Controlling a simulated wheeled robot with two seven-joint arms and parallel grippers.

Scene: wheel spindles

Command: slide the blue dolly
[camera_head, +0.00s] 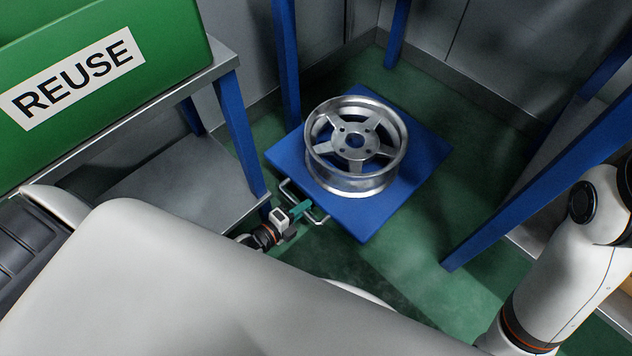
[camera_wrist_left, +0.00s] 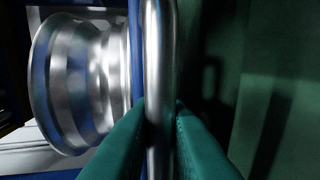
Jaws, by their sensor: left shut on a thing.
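The blue dolly (camera_head: 418,160) is a flat blue platform on the green floor, and a silver wheel rim (camera_head: 356,146) lies on it. A metal bar handle (camera_head: 318,215) sticks out from its near left edge. My left gripper (camera_head: 304,208) has teal fingers and is shut on that handle. In the left wrist view the fingers (camera_wrist_left: 160,125) press on both sides of the upright-looking metal bar (camera_wrist_left: 160,60), with the wheel rim (camera_wrist_left: 80,80) to the left. My right arm shows at the right of the head view, but its gripper is out of view.
A grey table with blue legs (camera_head: 244,130) stands close left of the dolly and carries a green bin (camera_head: 95,75) marked REUSE. Another blue post (camera_head: 540,190) stands at the right. Green floor (camera_head: 400,270) is clear in front of the dolly.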

